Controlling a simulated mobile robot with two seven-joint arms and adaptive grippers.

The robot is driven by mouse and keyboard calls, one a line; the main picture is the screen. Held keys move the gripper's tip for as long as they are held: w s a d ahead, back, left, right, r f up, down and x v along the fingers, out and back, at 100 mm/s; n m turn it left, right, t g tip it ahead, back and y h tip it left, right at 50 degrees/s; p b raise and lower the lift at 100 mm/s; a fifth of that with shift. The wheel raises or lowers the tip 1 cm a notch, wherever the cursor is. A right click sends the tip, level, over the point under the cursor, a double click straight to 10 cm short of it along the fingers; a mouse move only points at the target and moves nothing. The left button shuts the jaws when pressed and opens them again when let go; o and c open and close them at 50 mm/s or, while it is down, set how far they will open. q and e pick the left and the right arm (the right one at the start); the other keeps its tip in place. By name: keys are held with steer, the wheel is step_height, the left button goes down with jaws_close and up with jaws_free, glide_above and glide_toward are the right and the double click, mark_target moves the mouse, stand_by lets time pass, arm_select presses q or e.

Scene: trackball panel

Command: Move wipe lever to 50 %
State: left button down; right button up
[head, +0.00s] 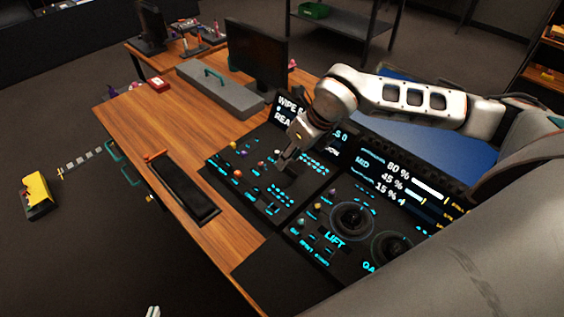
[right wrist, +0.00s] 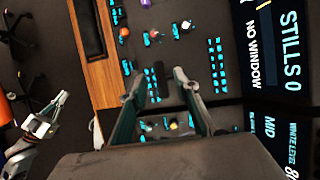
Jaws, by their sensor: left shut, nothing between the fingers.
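The control panel (head: 262,205) is black with glowing cyan keys and coloured knobs. A screen (head: 290,106) behind it shows "WIPE", its number partly hidden by my arm. My right gripper (head: 287,164) is over the panel, pointing down. In the right wrist view my right gripper (right wrist: 160,88) has its fingers apart. A dark bar-shaped piece (right wrist: 156,82) shows between them; it may be the wipe lever, but I cannot tell. No touch is visible. My left gripper (right wrist: 62,98) is shut and empty, away from the panel; only its tips (head: 152,312) show in the head view.
A second panel section (head: 318,241) with trackball rings lies to the right. A black tray (head: 182,190) is set in the wooden desk (head: 130,125). A grey case (head: 220,90) and a monitor (head: 256,55) stand behind. Knobs, including an orange one (head: 238,174), stand close by.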

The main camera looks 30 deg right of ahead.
steer(key=shift+x, duration=2.95)
steer(key=shift+a, duration=0.1)
steer(key=shift+c, duration=0.5)
jaws_close()
